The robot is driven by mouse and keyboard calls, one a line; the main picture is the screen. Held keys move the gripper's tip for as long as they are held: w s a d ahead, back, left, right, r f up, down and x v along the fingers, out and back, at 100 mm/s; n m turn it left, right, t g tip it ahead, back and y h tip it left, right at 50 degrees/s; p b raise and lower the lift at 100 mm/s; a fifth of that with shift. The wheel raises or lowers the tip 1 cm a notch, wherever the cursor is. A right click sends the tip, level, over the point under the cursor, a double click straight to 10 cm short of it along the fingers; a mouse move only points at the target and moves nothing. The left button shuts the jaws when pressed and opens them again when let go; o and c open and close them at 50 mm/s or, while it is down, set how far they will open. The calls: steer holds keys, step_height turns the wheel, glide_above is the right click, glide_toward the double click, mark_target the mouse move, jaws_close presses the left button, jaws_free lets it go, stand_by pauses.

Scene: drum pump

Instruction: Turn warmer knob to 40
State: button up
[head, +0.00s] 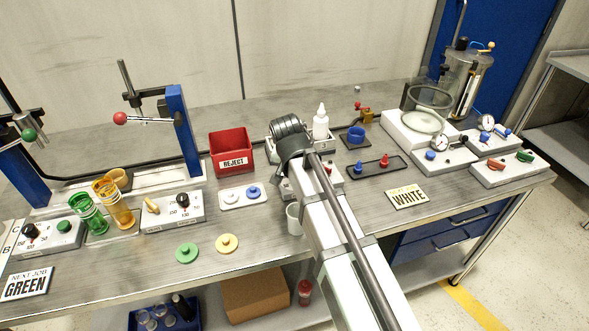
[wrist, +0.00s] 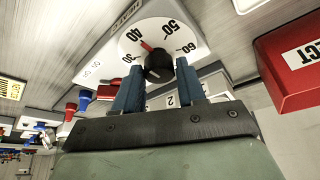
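The warmer knob (wrist: 158,68) is black with a red pointer, on a round white dial (wrist: 157,30) marked 30, 40, 50 and 60, in the wrist view. The pointer leans up and left, close to the 40 mark, seemingly slightly toward the 50 side. My gripper (wrist: 158,68) has its two blue fingers apart, one on each side of the knob. Narrow gaps seem to show between fingers and knob; I cannot tell whether either touches. In the head view, my arm hides the knob and the fingertips.
A red REJECT bin (head: 231,152) stands left of my wrist, and a white bottle (head: 320,122) stands behind it. A dark tray with red and blue pegs (head: 376,165) lies to the right. A white cup (head: 294,218) stands close to my arm.

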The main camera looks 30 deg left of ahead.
steer(key=o, duration=0.3)
steer(key=shift+o, duration=0.2)
steer(key=shift+r, duration=0.1)
steer(key=v, duration=1.3)
steer(key=shift+s+r, duration=0.2)
steer(key=shift+r, duration=0.05)
